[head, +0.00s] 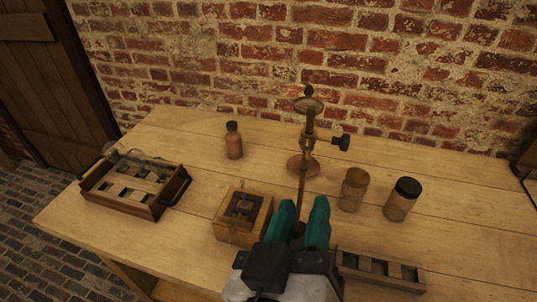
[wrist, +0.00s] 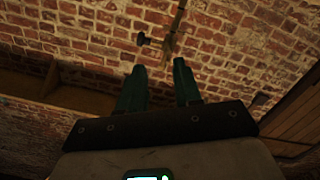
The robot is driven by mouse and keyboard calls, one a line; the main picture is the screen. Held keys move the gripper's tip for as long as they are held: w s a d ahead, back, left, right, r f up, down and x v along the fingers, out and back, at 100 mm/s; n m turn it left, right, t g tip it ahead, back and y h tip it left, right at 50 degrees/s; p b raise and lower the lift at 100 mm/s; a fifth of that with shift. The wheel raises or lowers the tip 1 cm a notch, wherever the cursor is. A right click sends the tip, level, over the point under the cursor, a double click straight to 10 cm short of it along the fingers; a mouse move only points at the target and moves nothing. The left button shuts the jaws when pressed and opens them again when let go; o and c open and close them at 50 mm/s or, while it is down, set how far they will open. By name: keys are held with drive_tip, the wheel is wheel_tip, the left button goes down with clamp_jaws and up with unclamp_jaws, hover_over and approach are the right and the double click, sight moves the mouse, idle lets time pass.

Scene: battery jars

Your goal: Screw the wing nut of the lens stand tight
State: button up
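The brass lens stand (head: 309,128) stands upright near the back of the bench, with a round lens ring at the top and a round foot (head: 303,165). A dark knob-like piece, which looks like the wing nut (head: 341,142), sticks out to the right of its clamp. In the wrist view the stand (wrist: 173,38) and dark wing nut (wrist: 143,39) lie beyond the fingertips. My gripper (head: 302,203) has two teal fingers apart with nothing held; it is nearer than the stand and touches neither. A thin rod shows beyond the fingers; its lower end is partly hidden.
A brown bottle (head: 234,141) stands left of the stand; a brown jar (head: 353,190) and black-lidded jar (head: 403,199) stand to the right. A wooden box (head: 241,216), a tray (head: 138,184) and a slotted rack (head: 380,270) lie on the bench. A brick wall (head: 330,50) is behind.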

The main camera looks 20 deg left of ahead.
sight(305, 148)
drive_tip(key=w+a+r+p, duration=0.1)
drive_tip(key=w+a+r, duration=0.1)
drive_tip(key=w, duration=0.7)
drive_tip(key=shift+w+t+y, duration=0.15)
drive_tip(key=shift+t+y, duration=0.15)
drive_tip(key=shift+t, duration=0.1)
clamp_jaws()
